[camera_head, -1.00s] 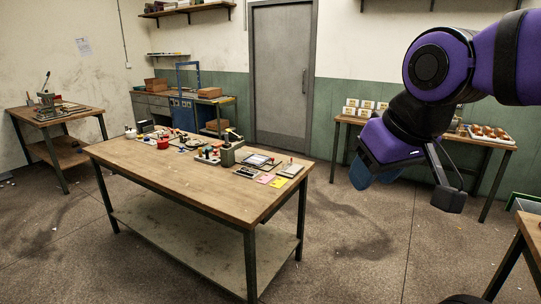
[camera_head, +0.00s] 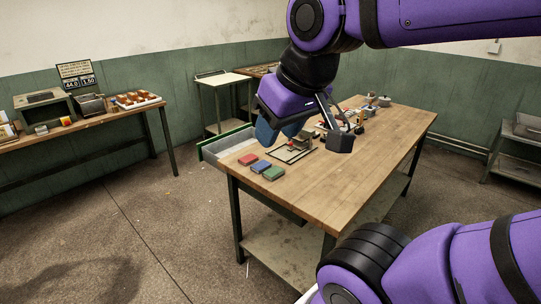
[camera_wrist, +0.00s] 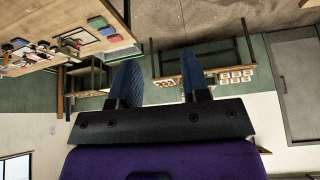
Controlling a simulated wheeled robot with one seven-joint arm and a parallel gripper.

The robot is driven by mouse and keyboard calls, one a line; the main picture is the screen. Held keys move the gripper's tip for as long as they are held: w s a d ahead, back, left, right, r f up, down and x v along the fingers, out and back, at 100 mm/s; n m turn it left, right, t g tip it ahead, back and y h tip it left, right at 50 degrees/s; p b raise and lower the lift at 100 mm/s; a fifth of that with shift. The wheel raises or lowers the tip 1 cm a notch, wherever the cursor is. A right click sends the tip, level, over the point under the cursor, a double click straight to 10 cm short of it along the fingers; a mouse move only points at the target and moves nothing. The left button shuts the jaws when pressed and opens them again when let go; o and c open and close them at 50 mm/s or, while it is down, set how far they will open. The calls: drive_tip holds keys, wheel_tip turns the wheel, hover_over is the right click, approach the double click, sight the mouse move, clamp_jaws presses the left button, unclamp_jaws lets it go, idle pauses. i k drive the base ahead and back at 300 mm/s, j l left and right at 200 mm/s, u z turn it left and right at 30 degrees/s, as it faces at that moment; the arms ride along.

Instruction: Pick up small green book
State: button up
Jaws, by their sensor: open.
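The small green book (camera_head: 273,173) lies flat near the front left corner of the wooden table (camera_head: 345,190). It is the nearest of a short row, with a blue book (camera_head: 261,166) and a red book (camera_head: 248,159) behind it. The green book also shows at the upper left of the wrist view (camera_wrist: 97,22). My gripper (camera_head: 278,130) is raised and appears above and behind the books in the head view. In the wrist view its two blue fingers (camera_wrist: 161,80) stand apart with nothing between them.
A framed board with small items (camera_head: 291,151) lies behind the books, partly behind my gripper. Pots (camera_head: 377,101) stand at the table's far end. A green-edged drawer or tray (camera_head: 222,147) juts out at the table's left. Open floor lies in front.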

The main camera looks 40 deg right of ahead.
sight(276, 171)
drive_tip(key=i+j+z, duration=0.1)
drive_tip(key=i+z, duration=0.15)
drive_tip(key=z, duration=0.25)
drive_tip(key=i+j+z, duration=0.2)
drive_tip(key=z, duration=0.3)
drive_tip(key=i+j+z, duration=0.15)
drive_tip(key=j+z, duration=0.15)
drive_tip(key=z, duration=0.2)
drive_tip(key=i+j+z, duration=0.1)
drive_tip(key=j+z, duration=0.2)
drive_tip(key=z, duration=0.2)
drive_tip(key=i+j+z, duration=0.15)
drive_tip(key=j+z, duration=0.3)
drive_tip(key=j, duration=0.25)
drive_tip(key=i+j+z, duration=0.1)
drive_tip(key=j+z, duration=0.35)
drive_tip(key=j, duration=0.25)
